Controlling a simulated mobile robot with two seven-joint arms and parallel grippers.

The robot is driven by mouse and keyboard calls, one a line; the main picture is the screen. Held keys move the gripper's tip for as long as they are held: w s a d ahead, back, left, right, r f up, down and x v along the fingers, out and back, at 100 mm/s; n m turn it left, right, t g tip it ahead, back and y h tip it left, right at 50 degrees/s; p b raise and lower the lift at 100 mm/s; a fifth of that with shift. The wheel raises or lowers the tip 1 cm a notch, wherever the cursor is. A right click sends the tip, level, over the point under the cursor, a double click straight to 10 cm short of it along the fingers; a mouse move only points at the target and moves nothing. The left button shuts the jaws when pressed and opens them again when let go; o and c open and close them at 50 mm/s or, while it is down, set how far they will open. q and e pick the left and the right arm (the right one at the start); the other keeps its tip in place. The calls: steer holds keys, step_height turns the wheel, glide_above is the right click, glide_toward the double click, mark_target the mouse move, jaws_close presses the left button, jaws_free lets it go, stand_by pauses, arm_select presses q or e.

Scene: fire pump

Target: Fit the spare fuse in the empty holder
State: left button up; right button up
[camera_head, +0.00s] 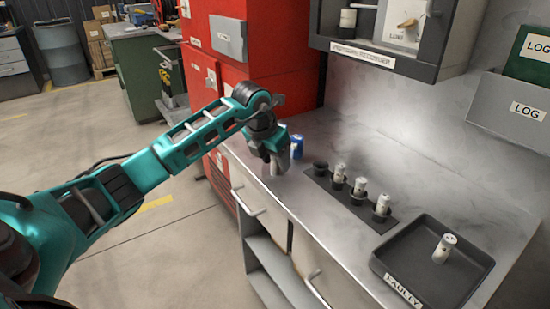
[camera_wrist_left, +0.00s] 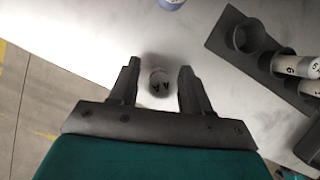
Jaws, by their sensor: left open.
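My left gripper (camera_head: 270,163) is open and points down over the left front part of the steel counter. In the left wrist view a pale fuse (camera_wrist_left: 159,83) with dark letters on its end stands between the open fingers (camera_wrist_left: 157,85), with a gap on each side. In the head view the gripper mostly hides this fuse. The black fuse rack (camera_head: 348,200) is to the right of the gripper. Its leftmost holder (camera_head: 320,167) is empty, also in the left wrist view (camera_wrist_left: 243,37). The other three holders carry white fuses (camera_head: 360,186). My right gripper is not in view.
A blue can-like object (camera_head: 297,146) stands just behind the gripper. A black tray labelled FAULTY (camera_head: 405,289) holds one fuse (camera_head: 444,248) at the right. A grey wall cabinet (camera_head: 385,52) hangs above. The counter behind the rack is clear.

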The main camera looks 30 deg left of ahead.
arm_select(q)
steer(key=shift+s+r, duration=0.1)
steer(key=shift+r, duration=0.4)
steer(key=p+v, duration=0.1)
steer(key=v, duration=1)
steer(key=shift+p, duration=0.3)
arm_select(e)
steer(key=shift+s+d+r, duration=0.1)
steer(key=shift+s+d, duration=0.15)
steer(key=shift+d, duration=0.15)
arm_select(q)
steer(key=shift+r, duration=0.15)
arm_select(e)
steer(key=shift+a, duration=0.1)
